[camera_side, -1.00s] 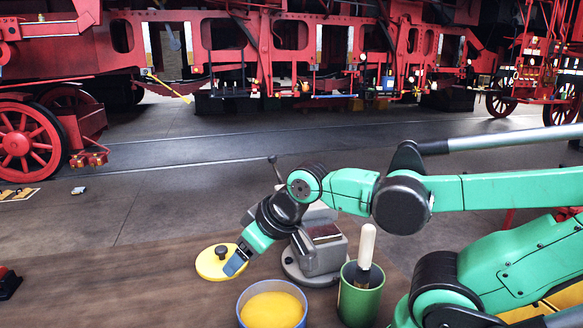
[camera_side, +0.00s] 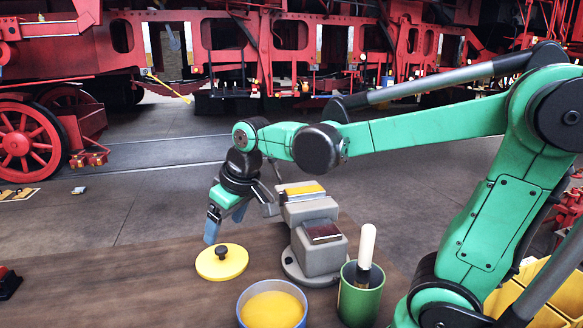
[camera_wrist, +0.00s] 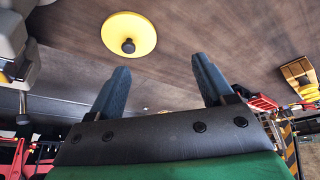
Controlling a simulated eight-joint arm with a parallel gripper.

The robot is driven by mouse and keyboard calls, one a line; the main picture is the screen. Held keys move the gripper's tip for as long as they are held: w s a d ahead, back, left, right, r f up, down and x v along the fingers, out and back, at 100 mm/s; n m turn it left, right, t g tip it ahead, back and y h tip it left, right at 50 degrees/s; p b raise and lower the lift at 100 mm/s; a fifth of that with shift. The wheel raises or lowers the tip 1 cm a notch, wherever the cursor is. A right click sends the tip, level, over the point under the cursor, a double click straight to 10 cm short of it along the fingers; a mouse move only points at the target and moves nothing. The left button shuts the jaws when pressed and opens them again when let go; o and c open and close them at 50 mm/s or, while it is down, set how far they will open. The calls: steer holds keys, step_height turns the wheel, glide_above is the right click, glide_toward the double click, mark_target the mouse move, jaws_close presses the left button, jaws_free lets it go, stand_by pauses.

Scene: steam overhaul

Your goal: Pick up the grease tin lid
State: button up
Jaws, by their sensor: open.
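The grease tin lid (camera_side: 232,266) is a yellow disc with a dark knob on top. It lies flat on the brown bench, left of the vise. It also shows in the wrist view (camera_wrist: 118,30), ahead of the jaws and left of the middle. My gripper (camera_side: 222,232) is open and empty, tilted downward, just above and behind the lid in the side view. In the wrist view its two blue-grey fingers (camera_wrist: 160,75) stand wide apart, with bare bench between them. The tin (camera_side: 272,310), with yellow grease inside, stands right of and nearer than the lid.
A grey vise (camera_side: 318,258) stands close to the right of the lid. A green cup (camera_side: 362,303) holds a brush with a pale handle (camera_side: 367,245). A dark red-topped object (camera_side: 8,283) is at the left edge. The bench left of the lid is clear.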

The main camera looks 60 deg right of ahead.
steer(key=w+d+f+g, duration=0.2)
steer(key=w+d+f, duration=0.15)
steer(key=w, duration=0.25)
steer(key=g, duration=0.2)
glide_above(221, 248)
steer(key=f, duration=0.4)
steer(key=shift+s+a+f, duration=0.1)
steer(key=shift+a+f, duration=0.1)
steer(key=shift+f, duration=0.15)
steer(key=shift+d+f+g, duration=0.2)
steer(key=shift+f+g, duration=0.1)
steer(key=shift+f, duration=2.9)
jaws_close()
